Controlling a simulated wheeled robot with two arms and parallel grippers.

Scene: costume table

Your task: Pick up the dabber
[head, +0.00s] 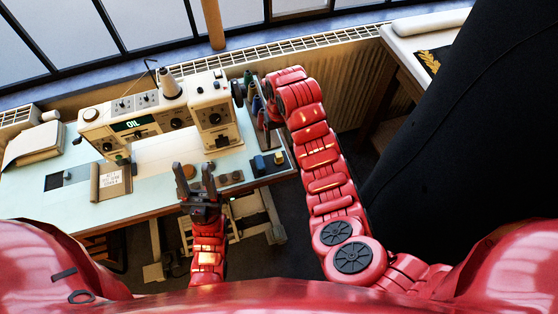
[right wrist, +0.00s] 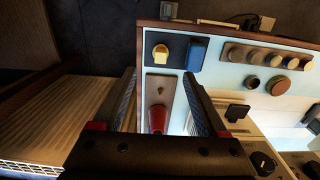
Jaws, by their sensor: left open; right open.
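I cannot tell for certain which item is the dabber. A small yellow-topped piece (right wrist: 160,53) stands near the table corner in the right wrist view, beside a dark blue block (right wrist: 197,52). They also show in the head view as the yellow piece (head: 279,158) and the blue block (head: 259,163). My right gripper (right wrist: 159,74) is open and empty above the table's right end. A red cone (right wrist: 157,119) on a metal plate shows between its fingers, apparently below them. My left gripper (head: 193,168) is open over the table's front edge, with a round brown item behind it.
A cream sewing machine (head: 154,114) fills the middle of the pale table (head: 130,203). A ribbed radiator (right wrist: 40,117) is close to my right gripper.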

